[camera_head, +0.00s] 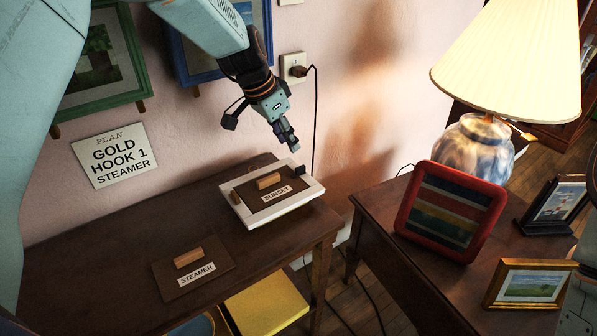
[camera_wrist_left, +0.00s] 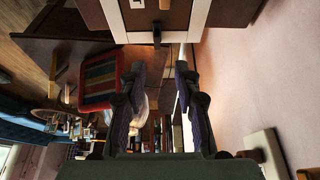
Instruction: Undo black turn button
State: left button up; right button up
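The black turn button (camera_head: 299,170) sits on the right edge of a white frame (camera_head: 246,217) on the dark table. In the left wrist view the black turn button (camera_wrist_left: 157,35) shows at the top, on the white frame's edge. Inside the frame lies a brown board (camera_head: 259,203) with a wooden handle and the label SUNSET. My left gripper (camera_head: 291,144) is above the turn button and apart from it, pointing down. In the wrist view its two fingers (camera_wrist_left: 159,72) are spread with nothing between them.
A second brown board (camera_head: 214,277) labelled STEAMER lies front left on the table. A wall socket (camera_head: 293,68) with plug and hanging cord is behind my left gripper. A lamp (camera_head: 473,150), red-framed picture (camera_head: 452,210) and small frames stand on the right table. A wall sign (camera_head: 115,156) reads PLAN GOLD HOOK 1 STEAMER.

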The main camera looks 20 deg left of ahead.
aim_at(300, 167)
pick_arm(q)
jog(key=x, duration=0.2)
jog(key=b+x, duration=0.1)
jog(key=x, duration=0.1)
jog(key=b+x, duration=0.1)
jog(key=x, duration=0.2)
jog(key=shift+s+f, duration=0.15)
jog(key=shift+s, duration=0.25)
jog(key=shift+d+f, duration=0.15)
jog(key=shift+f, duration=0.2)
jog(key=shift+w+f, duration=0.35)
jog(key=shift+f, duration=0.1)
jog(key=shift+s+r, duration=0.15)
jog(key=c, duration=0.3)
grip_shut()
